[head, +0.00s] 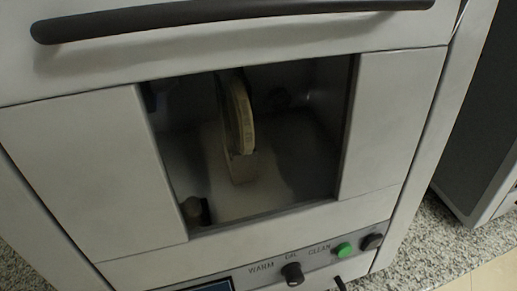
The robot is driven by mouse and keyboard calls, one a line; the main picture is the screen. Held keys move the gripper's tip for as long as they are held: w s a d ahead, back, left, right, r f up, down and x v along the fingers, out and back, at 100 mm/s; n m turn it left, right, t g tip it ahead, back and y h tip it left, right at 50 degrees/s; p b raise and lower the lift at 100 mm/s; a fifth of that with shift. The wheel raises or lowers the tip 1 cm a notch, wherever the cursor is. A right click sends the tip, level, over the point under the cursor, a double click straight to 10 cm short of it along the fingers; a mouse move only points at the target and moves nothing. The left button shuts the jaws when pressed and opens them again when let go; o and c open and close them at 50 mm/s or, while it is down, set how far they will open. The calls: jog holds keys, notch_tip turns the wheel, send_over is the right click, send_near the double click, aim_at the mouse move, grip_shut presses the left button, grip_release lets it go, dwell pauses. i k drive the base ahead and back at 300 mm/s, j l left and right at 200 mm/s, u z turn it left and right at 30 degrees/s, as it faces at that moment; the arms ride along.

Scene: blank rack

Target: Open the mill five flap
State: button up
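A light grey machine fills most of the head view, seen from above at a tilt; no number on it can be read. Its front panel (400,120) holds a dark window (285,185). A long black bar handle (230,14) runs across the top of this front, its right end at the upper edge of the picture. The front looks closed. Behind the glass are a pale disc (238,115) and a pale block (240,170) below it. I cannot tell whether the mill's number is five. My gripper is not in view.
Below the front is a control strip with a black knob (292,274) labelled around with WARM, CAL and CLEAN, a green button (343,249) and a dark button (372,241). A screen edge (212,286) shows at the bottom. Another dark-sided unit (480,120) stands right, on a speckled counter (440,235).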

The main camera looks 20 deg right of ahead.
aim_at(75, 122)
jog(key=k+j+u, duration=0.55)
jog(key=j, duration=0.35)
